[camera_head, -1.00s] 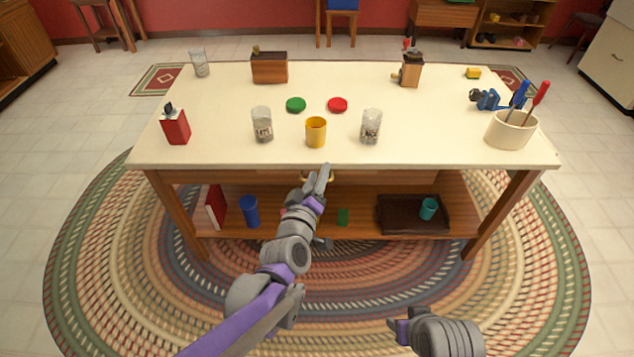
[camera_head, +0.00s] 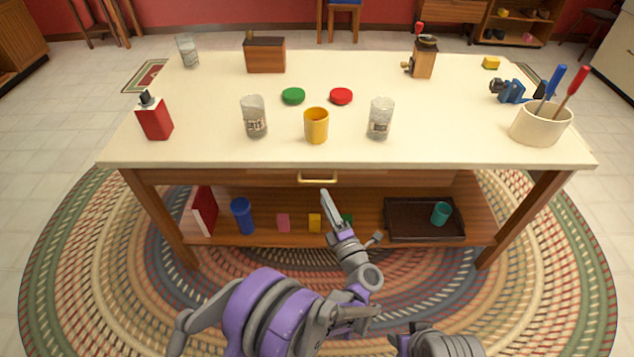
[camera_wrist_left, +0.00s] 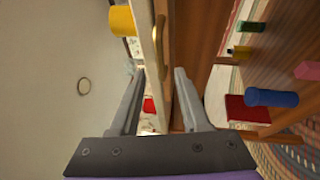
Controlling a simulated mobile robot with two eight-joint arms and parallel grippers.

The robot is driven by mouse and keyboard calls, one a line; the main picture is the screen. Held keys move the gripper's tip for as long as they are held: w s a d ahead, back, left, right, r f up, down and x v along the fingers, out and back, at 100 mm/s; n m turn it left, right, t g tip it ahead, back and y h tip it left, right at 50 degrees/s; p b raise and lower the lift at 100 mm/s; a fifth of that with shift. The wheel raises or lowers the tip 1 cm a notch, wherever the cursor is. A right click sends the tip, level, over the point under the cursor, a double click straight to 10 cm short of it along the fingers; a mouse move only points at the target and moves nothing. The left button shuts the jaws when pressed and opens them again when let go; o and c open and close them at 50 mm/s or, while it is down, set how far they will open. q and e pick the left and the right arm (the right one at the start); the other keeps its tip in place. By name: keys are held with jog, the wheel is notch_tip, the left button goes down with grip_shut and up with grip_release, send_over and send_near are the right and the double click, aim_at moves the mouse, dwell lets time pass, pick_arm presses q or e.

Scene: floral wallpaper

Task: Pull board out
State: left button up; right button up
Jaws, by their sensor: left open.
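The wooden board (camera_head: 400,178) forms the front panel just under the white table top. It sits flush, with no visible gap. Its brass handle (camera_head: 317,179) is at the middle of the front, and also shows in the left wrist view (camera_wrist_left: 160,25). My left gripper (camera_head: 326,197) is just below the handle in the head view, apart from it. In the left wrist view my left gripper (camera_wrist_left: 158,80) is open and empty, with its fingers either side of the table's front edge. My right gripper is out of view; only part of that arm shows at the bottom.
The table top (camera_head: 220,145) carries a yellow cup (camera_head: 316,125), glass jars (camera_head: 380,118) and a red bottle (camera_head: 155,115). The rug in front is clear of objects.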

aim_at(317, 181)
pick_arm(q)
jog(key=x, duration=0.7)
grip_shut()
dwell(1.3)
